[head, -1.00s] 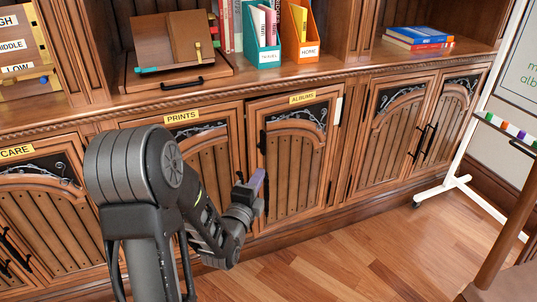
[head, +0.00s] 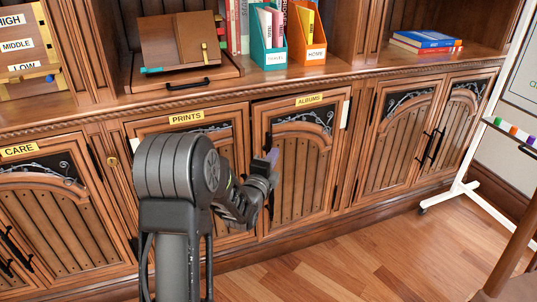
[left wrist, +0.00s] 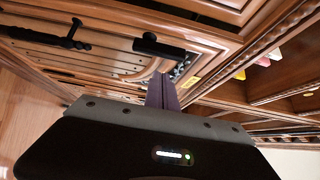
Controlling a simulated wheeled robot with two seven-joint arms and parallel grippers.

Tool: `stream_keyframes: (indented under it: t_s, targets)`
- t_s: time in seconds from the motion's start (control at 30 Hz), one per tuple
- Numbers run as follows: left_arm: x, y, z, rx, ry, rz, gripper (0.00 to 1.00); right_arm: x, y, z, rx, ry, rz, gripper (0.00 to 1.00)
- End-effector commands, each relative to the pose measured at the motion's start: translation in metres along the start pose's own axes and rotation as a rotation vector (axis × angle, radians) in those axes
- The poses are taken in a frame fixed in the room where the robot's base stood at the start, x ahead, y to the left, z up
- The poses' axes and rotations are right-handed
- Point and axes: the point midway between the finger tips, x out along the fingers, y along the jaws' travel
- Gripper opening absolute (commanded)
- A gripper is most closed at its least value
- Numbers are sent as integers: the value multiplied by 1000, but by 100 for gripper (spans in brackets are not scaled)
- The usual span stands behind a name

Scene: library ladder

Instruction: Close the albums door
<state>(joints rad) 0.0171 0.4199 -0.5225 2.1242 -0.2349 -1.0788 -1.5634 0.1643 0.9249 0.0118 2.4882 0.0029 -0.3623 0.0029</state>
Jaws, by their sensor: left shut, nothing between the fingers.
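The albums door (head: 302,170) is a wooden cabinet door with an arched panel and a yellow ALBUMS label (head: 309,99). In the left wrist view, the purple fingertips (left wrist: 161,93) are together, pointing toward the cabinet front, with a black handle (left wrist: 158,46) just beyond. My right gripper is not in view.
The prints door (head: 180,130) is left of the albums door, partly hidden by my left arm. A whiteboard stand (head: 470,190) is at the right. Folders and books stand on the counter above. The wooden floor (head: 330,270) in front is clear.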

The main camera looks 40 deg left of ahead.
Motion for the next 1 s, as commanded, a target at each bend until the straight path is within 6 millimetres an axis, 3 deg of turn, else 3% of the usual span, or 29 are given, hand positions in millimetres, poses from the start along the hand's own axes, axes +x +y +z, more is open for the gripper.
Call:
stream_keyframes:
  t_s: [0.2, 0.67, 1.0]
  targets:
    - [16, 0, 18, 2, -1, -1, 0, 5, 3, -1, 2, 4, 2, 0]
    - [21, 1, 23, 0, -1, 0, 0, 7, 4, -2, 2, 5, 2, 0]
    - [50, 0, 59, 1, -3, -1, 0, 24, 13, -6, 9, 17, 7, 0]
